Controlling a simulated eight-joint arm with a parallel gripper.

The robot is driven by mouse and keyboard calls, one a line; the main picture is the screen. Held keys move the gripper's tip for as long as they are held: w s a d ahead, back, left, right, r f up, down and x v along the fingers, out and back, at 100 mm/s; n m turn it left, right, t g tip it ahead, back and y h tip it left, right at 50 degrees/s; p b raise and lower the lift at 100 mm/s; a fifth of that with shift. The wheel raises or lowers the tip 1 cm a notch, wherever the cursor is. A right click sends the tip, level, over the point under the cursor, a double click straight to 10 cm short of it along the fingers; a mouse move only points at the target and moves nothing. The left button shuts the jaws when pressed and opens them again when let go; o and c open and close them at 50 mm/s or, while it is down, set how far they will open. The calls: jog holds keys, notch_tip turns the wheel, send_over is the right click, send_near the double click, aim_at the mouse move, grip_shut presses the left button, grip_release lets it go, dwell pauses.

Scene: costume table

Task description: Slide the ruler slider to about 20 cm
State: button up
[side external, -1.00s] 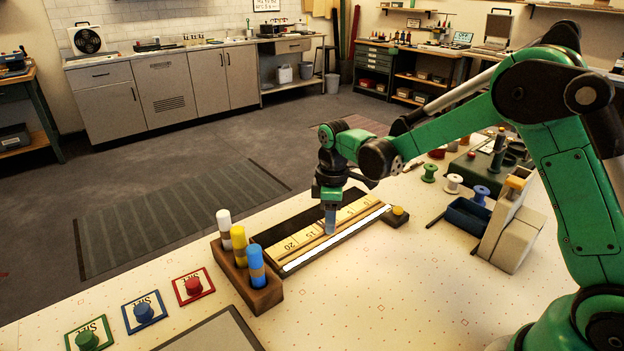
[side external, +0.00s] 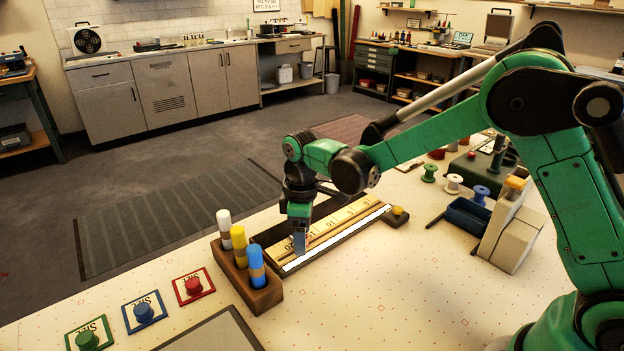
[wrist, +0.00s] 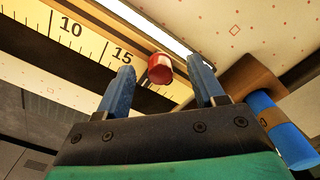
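The ruler (side external: 340,224), a long yellow scale in a dark frame, lies on the table with a white strip along its near side. In the wrist view the ruler (wrist: 58,52) shows the marks 10 and 15. My gripper (wrist: 161,64) is open around the knob, with a visible gap on each side. In the side view my gripper (side external: 300,250) is low over the ruler near its 20 mark and largely hides the slider.
A wooden holder (side external: 264,292) with white, yellow and blue cylinders stands close to the ruler's left end. Red (side external: 194,286), blue (side external: 144,311) and green (side external: 87,340) knobs on cards sit further left. A block with a yellow button (side external: 397,213) is at the right end.

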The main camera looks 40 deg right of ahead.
jog(key=shift+r, duration=2.85)
jog(key=shift+s+r, duration=0.1)
jog(key=shift+r, duration=0.05)
jog(key=s+d+r+m+t, duration=0.2)
jog(key=s+m+t, duration=0.1)
jog(key=s, duration=0.3)
jog(key=s+d+r+m+t, duration=0.2)
jog(key=s+d+m+t, duration=0.1)
jog(key=s+m, duration=0.3)
jog(key=shift+r+t, duration=0.35)
jog(key=shift+t, duration=0.25)
jog(key=shift+s+d, duration=0.1)
